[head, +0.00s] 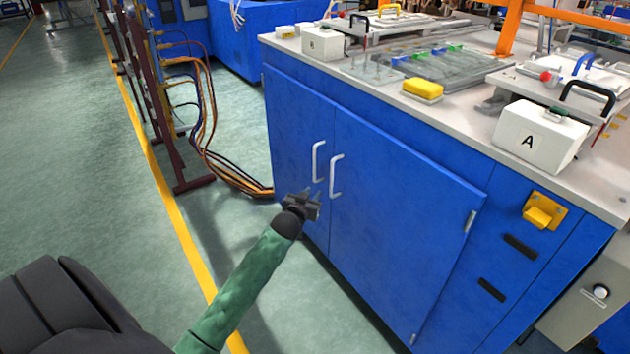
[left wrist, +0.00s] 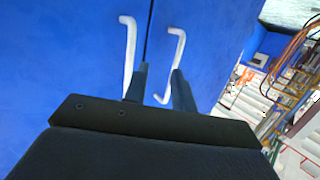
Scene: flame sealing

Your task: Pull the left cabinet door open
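The left cabinet door (head: 290,125) is blue and looks closed, with a white vertical bar handle (head: 317,162) near its right edge. The right door (head: 400,200) has a matching handle (head: 335,177). My left gripper (head: 313,200) is at the lower end of the left door's handle. In the left wrist view the fingers (left wrist: 160,88) are apart. The left door's handle (left wrist: 177,48) runs down between them in the picture, and the right door's handle (left wrist: 128,50) lies to the left. I cannot tell whether the fingers touch the handle. My right gripper is not in view.
The cabinet worktop (head: 460,150) carries a white box marked A (head: 538,140), a yellow block (head: 422,90) and trays. Cables (head: 225,172) and a dark red rack (head: 150,100) stand left of the cabinet. Green floor (head: 80,150) is open further left.

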